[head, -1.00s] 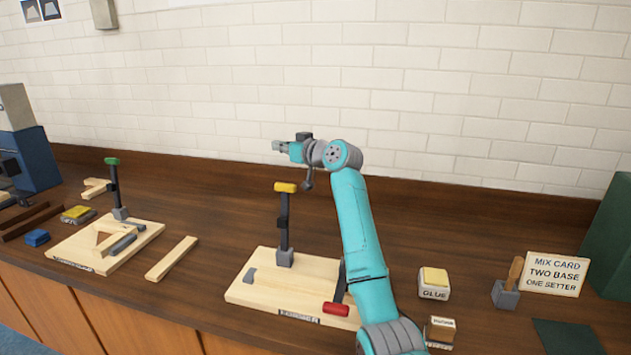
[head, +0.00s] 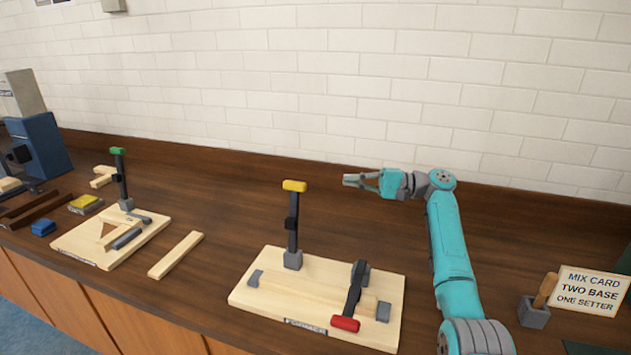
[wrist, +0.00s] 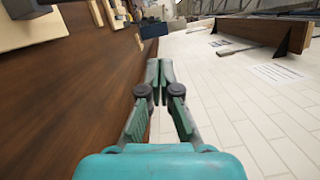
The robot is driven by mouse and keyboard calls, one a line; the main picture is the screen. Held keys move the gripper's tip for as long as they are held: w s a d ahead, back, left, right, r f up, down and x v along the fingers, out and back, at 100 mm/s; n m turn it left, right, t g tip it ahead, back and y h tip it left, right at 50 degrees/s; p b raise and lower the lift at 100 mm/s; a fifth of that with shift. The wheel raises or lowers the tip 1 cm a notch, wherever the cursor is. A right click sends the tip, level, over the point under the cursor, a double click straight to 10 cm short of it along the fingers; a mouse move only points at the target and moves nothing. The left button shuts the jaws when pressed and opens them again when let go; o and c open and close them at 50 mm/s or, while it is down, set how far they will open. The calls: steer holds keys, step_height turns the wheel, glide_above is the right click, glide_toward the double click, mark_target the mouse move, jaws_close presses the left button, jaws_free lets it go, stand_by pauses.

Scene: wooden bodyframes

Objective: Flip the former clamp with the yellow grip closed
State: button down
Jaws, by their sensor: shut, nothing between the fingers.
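The former board (head: 262,298) is a light wooden plate at the front middle of the bench. Its clamp with the yellow grip (head: 294,186) stands upright, the dark lever rising from a grey block at the board's back. A second clamp with a red grip (head: 345,323) lies low over the board's right part, its lever down. A pale wood strip lies on the board near it. My gripper (head: 346,181) is in the air to the right of the yellow grip, pointing left, apart from it. Its fingers also show together and empty in the wrist view (wrist: 154,68).
Another board (head: 75,246) with a green-gripped clamp (head: 117,151) standing upright is at the left. A loose wood strip (head: 175,255) lies between the boards. A sign (head: 588,291) and a grey block with a wooden handle (head: 534,312) stand at the right.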

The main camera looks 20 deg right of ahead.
steer(key=a+r, duration=0.1)
steer(key=a, duration=1)
steer(key=shift+w+a, duration=0.3)
steer(key=shift+a, duration=0.05)
steer(key=shift+a+r, duration=0.1)
stand_by(0.4)
